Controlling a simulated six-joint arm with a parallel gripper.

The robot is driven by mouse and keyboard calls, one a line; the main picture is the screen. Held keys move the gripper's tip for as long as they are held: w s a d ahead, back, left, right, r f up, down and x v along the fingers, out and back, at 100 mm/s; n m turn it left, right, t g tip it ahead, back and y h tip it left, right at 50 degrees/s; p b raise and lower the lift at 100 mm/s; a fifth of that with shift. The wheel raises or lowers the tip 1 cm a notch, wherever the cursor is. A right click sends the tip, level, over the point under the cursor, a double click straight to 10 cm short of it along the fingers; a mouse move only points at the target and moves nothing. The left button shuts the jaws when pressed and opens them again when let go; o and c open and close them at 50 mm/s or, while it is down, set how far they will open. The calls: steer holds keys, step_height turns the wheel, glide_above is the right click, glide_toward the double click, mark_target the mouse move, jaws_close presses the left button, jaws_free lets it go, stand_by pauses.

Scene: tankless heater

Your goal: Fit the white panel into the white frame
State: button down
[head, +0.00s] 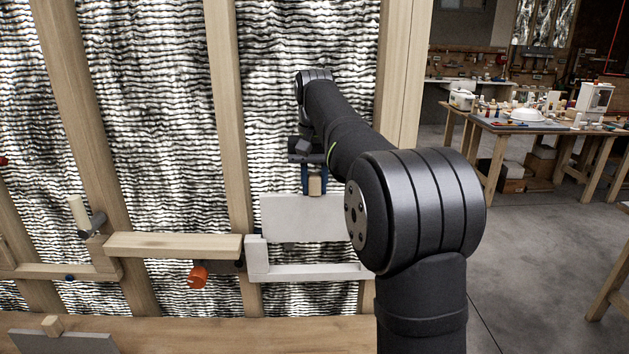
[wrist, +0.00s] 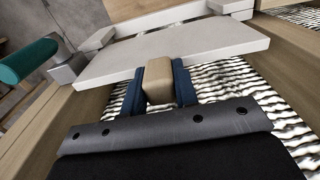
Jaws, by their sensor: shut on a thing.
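The white panel (head: 292,219) is a flat board with a wooden block handle (head: 315,186). My gripper (head: 314,191) is shut on that handle, with a blue finger on each side. In the wrist view, the handle (wrist: 158,82) sits between the fingers and the panel (wrist: 185,52) extends beyond them. The white frame (head: 310,272) has a low bar and a short left post (head: 256,258). The panel's lower edge is above the bar, with foil showing between them. Part of the frame (wrist: 98,39) shows beyond the panel in the wrist view. My arm hides the right ends of panel and frame in the head view.
Wooden studs (head: 228,120) stand against silvery foil. A wooden ledge (head: 175,246) and an orange knob (head: 198,276) are left of the frame. A teal handle (wrist: 28,60) on a grey fitting (wrist: 66,69) is at left in the wrist view. A workbench (head: 190,332) edge runs below.

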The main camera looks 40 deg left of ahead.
steer(key=shift+f, duration=4.15)
stand_by(1.8)
steer(key=c, duration=1.1)
jaws_free()
steer(key=shift+o, duration=0.2)
step_height(320, 180, up, 17)
steer(key=shift+r, duration=0.2)
